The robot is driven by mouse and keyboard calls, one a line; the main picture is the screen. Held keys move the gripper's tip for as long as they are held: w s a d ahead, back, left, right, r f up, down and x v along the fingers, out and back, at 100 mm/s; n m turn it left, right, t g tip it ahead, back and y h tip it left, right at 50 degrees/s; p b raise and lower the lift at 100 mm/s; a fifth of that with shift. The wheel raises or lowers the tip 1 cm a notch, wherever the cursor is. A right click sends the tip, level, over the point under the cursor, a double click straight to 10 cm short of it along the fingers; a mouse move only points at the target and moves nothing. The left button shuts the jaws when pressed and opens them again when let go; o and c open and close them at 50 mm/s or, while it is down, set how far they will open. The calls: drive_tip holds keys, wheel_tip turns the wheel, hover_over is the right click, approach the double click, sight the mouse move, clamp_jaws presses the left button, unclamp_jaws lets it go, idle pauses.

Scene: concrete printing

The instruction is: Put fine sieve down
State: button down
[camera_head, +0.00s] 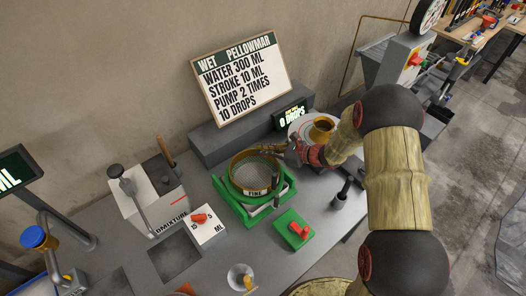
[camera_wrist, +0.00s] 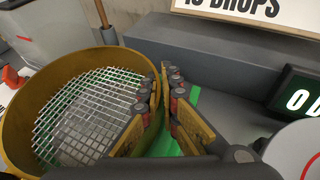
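The fine sieve (camera_head: 256,192) is a round, gold-brown ring with a metal mesh and a "FINE" label. In the head view it is over the green stand (camera_head: 279,199); I cannot tell whether it rests fully on it. My gripper (camera_head: 268,150) is at the sieve's far right rim. In the wrist view the sieve (camera_wrist: 68,70) fills the left side, and my gripper (camera_wrist: 164,85) has one finger inside the rim and one outside, close together on the rim wall. Green shows through the mesh and beside the ring.
A sign board (camera_head: 241,80) and a "0 DROPS" display (camera_head: 291,116) stand behind. A green block with a red lever (camera_head: 296,230), a dark upright handle (camera_head: 341,196) and a glass (camera_head: 240,277) stand nearby.

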drive_tip(key=shift+f+b, duration=0.45)
drive_tip(key=shift+f, duration=0.1)
drive_tip(key=shift+f, duration=0.1)
drive_tip(key=c, duration=2.1)
unclamp_jaws()
drive_tip(key=shift+s+f, duration=0.1)
drive_tip(key=shift+o, duration=0.3)
drive_tip(key=shift+f, duration=0.1)
drive_tip(key=shift+s, duration=0.1)
